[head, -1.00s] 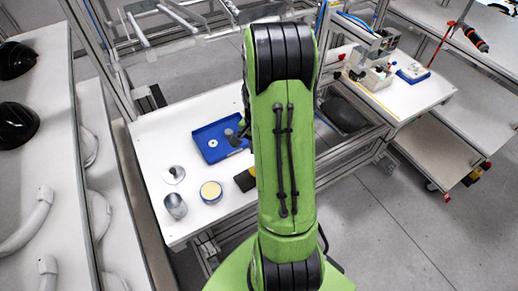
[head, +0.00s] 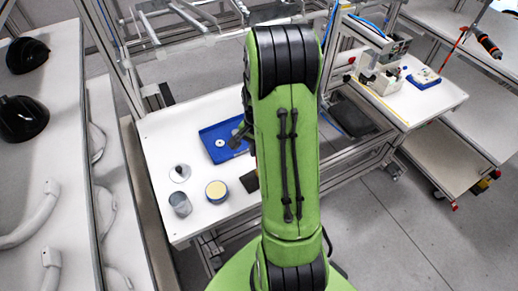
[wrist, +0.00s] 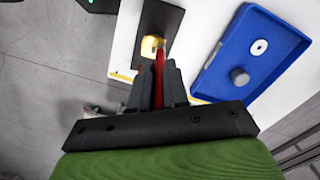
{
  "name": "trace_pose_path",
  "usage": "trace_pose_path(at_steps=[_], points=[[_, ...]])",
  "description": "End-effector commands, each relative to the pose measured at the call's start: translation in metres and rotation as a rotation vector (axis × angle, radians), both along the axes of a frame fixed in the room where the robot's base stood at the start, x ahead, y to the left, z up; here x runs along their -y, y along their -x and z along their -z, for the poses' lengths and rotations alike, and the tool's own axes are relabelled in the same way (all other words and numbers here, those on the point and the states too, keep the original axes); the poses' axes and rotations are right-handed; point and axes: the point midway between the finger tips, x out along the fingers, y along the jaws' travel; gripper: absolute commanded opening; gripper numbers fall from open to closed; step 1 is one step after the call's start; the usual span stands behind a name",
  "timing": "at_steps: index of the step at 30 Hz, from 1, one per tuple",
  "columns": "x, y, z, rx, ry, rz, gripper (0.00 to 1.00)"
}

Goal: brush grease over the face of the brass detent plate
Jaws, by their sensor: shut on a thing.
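In the wrist view my gripper (wrist: 157,76) is shut on a red-handled tool (wrist: 160,62), likely the brush; its tip is hard to make out. The tool points at a small brass-yellow piece (wrist: 150,46), apparently the detent plate, lying on a dark flat base (wrist: 160,20). I cannot tell whether the tip touches the brass. In the head view my green arm hides most of the dark base (head: 250,183) and the brass piece. A round tin with pale yellow contents (head: 216,190), likely the grease, stands open on the white table (head: 215,222).
A blue tray (head: 207,150) holds a white ring (head: 220,143) and a grey knob, clearer in the wrist view (wrist: 240,77). A shelf with black helmet shells (head: 20,118) is at left.

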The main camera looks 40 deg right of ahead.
Motion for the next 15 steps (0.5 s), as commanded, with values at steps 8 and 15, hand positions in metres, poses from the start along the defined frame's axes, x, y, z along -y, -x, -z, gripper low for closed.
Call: trace_pose_path(at_steps=[8,15], points=[[-0.0057,0.0041,-0.0007,0.000,0.000,-0.001,0.00],[-0.0077,0.0101,0.0003,0.000,0.000,0.000,0.00]])
